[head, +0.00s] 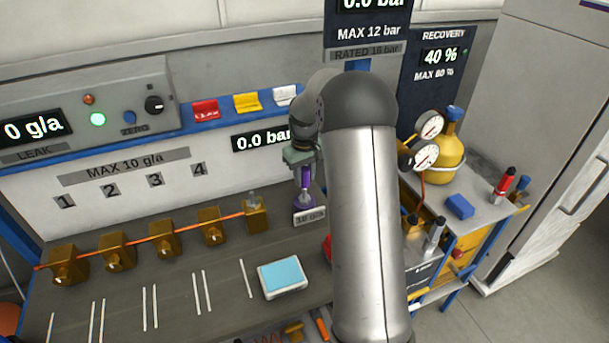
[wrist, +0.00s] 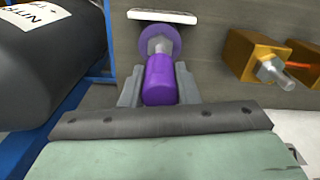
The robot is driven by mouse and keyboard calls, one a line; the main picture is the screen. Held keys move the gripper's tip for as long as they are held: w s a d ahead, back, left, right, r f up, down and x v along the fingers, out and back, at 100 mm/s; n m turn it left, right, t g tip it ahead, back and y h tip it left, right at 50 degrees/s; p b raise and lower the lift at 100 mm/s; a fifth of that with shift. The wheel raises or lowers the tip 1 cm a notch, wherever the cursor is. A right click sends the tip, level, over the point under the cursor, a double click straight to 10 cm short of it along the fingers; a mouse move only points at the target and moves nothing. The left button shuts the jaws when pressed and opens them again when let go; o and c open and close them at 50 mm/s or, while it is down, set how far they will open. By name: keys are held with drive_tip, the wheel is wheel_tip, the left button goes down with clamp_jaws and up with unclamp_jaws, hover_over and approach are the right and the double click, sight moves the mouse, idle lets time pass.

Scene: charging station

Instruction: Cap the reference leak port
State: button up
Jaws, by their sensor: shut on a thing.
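My gripper (head: 304,160) is pointing down at the back of the bench, and my arm partly hides the space to its right. It is shut on a purple cap (head: 305,178), a short cylinder that shows between the two grey fingers in the wrist view (wrist: 160,82). Straight beyond the cap is the reference leak port (head: 303,200), a metal stub on a round purple base (wrist: 160,38). A small plate reading 10 g/a (head: 311,216) stands by it. The cap is in line with the stub and very close to it; I cannot tell whether they touch.
A row of brass blocks (head: 164,241) joined by an orange line lies to the left. A blue-topped pad (head: 283,276) lies on the bench in front. A dark cylinder (wrist: 50,55) stands left in the wrist view. A yellow bottle (head: 447,155) with gauges stands right.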

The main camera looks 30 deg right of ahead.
sight(304, 189)
drive_tip(key=shift+f+b, duration=1.8)
drive_tip(key=shift+f, duration=0.95)
drive_tip(key=o, duration=1)
drive_tip(key=shift+r, duration=0.1)
wheel_tip(304, 189, up, 16)
drive_tip(key=shift+r+b, duration=0.1)
drive_tip(key=shift+b, duration=0.7)
drive_tip(key=shift+r, duration=0.6)
